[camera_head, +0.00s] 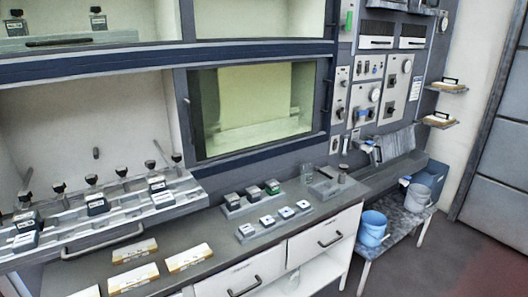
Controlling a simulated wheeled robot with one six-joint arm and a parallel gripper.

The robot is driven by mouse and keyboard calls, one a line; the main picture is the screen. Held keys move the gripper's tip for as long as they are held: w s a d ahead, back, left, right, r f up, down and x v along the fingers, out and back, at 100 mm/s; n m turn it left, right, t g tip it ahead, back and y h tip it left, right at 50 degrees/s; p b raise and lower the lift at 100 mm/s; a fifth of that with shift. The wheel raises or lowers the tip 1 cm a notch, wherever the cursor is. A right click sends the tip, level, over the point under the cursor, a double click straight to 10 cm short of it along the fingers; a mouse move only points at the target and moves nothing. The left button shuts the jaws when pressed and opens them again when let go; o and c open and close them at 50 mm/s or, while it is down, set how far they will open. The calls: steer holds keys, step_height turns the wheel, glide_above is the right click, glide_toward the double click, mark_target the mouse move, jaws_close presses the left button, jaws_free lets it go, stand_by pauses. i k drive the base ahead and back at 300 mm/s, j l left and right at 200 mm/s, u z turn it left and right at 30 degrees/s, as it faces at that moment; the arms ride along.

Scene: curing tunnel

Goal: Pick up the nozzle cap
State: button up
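I cannot pick out a nozzle cap for certain. Small dark-and-white pieces sit in two racks on the grey counter: the back rack (232,211) holds pieces with dark or green tops, and the front rack (246,238) holds pieces with pale tops. A small dark cylinder (342,174) stands by a shallow grey tray (322,194) at the counter's right end. A grey device (374,153) rests at the ledge on the right. My gripper is not in view.
A stepped rack (135,206) with several black-topped bottles stands at left. Labelled flat packs (134,250) lie on the counter in front. The floor at lower right is clear.

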mark_target(302, 206)
steer(key=i+j+z, duration=0.1)
steer(key=i+z, duration=0.15)
steer(key=i, duration=1.35)
